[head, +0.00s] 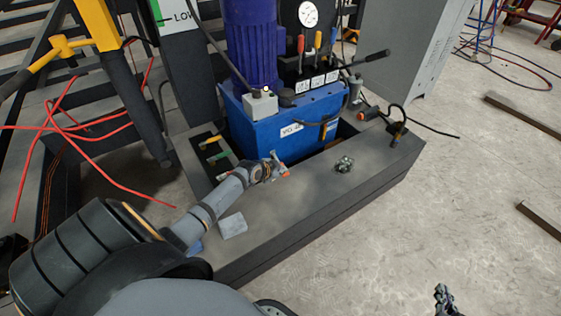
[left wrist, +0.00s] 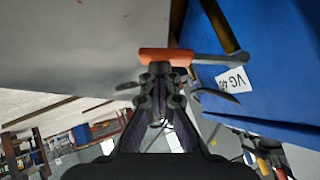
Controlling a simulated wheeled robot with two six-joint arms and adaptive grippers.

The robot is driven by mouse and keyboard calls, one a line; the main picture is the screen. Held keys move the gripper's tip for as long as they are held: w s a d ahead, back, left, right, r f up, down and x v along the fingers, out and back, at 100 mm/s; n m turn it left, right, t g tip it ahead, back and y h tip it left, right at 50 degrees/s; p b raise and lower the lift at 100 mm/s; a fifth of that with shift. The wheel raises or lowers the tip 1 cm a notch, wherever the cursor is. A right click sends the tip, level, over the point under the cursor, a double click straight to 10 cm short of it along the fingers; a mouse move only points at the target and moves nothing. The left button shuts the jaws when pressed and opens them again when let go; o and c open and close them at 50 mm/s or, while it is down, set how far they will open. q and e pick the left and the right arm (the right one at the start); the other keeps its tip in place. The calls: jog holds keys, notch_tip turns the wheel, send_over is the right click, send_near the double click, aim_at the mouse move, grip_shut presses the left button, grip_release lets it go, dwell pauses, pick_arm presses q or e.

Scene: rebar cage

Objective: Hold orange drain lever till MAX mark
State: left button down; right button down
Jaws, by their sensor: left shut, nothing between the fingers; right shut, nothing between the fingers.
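The orange drain lever (head: 284,171) shows at the tip of my left gripper (head: 272,168), low in front of the blue tank (head: 262,130). In the left wrist view the orange lever (left wrist: 166,57) lies crosswise just beyond the fingertips of my left gripper (left wrist: 160,72), with a grey rod running right toward the tank. My left gripper is shut with nothing between its fingers; I cannot tell whether it touches the lever. My right gripper (head: 445,295) is shut and empty at the bottom right, over the floor. I cannot make out a MAX mark.
The dark grey plinth (head: 300,205) carries a small dark fitting (head: 344,164) and a light grey block (head: 233,225). Red hoses (head: 85,130) trail at left. The floor at right (head: 470,200) is mostly clear.

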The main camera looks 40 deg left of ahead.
pick_arm(q)
jog(key=shift+s+f, duration=0.1)
dwell(0.8)
